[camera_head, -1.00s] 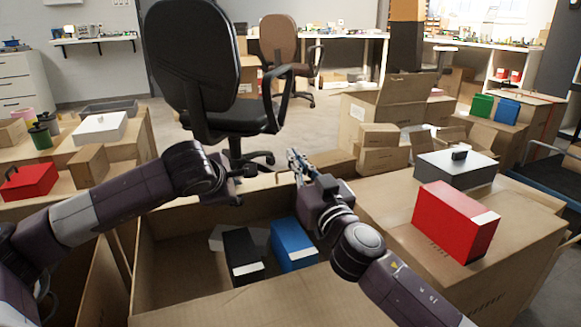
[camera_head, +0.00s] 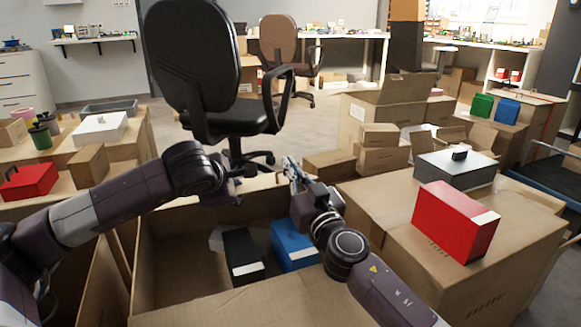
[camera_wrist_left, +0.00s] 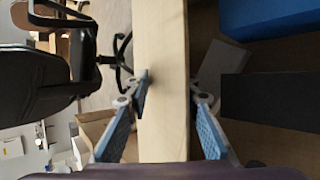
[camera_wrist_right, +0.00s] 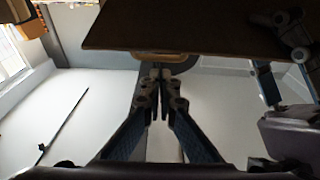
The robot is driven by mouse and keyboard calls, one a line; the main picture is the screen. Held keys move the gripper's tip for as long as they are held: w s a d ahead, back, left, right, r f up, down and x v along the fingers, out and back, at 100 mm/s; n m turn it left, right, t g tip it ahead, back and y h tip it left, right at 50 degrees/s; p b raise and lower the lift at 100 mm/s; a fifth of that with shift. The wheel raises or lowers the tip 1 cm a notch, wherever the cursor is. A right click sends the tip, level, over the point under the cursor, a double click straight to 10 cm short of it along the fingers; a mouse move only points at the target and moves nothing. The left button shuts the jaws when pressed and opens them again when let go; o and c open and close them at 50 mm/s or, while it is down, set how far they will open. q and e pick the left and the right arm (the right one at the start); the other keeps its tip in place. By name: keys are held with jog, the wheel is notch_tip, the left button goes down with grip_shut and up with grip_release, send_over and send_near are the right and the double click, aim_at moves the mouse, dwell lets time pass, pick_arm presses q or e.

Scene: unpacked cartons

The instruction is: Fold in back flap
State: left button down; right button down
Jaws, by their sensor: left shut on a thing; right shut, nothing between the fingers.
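The open carton (camera_head: 180,245) stands in front of me with its inside showing. Its back flap (camera_head: 262,182) stands up along the far edge, partly hidden behind my arms. My left gripper (camera_head: 232,172) is at this edge, left of the right one. In the left wrist view its fingers (camera_wrist_left: 172,98) straddle the cardboard of the flap (camera_wrist_left: 161,50), shut on it. My right gripper (camera_head: 290,165) is at the right end of the far edge. Its fingertips (camera_wrist_right: 160,82) are together and empty in the right wrist view, below a dark panel (camera_wrist_right: 185,28).
A black box (camera_head: 242,252) and a blue box (camera_head: 290,250) lie inside the carton. A black office chair (camera_head: 195,70) stands close behind it. To the right, a large carton (camera_head: 400,240) bears a red box (camera_head: 453,222) and a grey box (camera_head: 455,172).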

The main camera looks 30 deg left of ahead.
pick_arm(q)
jog(key=shift+s+d+f+g, duration=0.1)
jog(key=shift+f+g, duration=0.05)
jog(key=shift+f, duration=0.35)
jog(key=shift+s+d+f+g, duration=0.1)
jog(key=shift+f+g, duration=0.05)
jog(key=shift+f, duration=0.35)
pick_arm(e)
jog(key=shift+f, duration=0.15)
jog(key=shift+s+d+f, duration=0.1)
jog(key=shift+d+f, duration=0.05)
jog(key=shift+f, duration=0.3)
jog(key=shift+s+d+f, duration=0.1)
jog(key=shift+f, duration=0.4)
pick_arm(q)
jog(key=c, duration=2.2)
grip_release()
pick_arm(e)
jog(key=shift+w+f, duration=0.15)
jog(key=shift+f, duration=0.15)
pick_arm(q)
jog(key=shift+w+a+f, duration=0.1)
jog(key=shift+w+f, duration=0.05)
pick_arm(e)
jog(key=shift+r, duration=0.15)
jog(key=shift+a, duration=0.1)
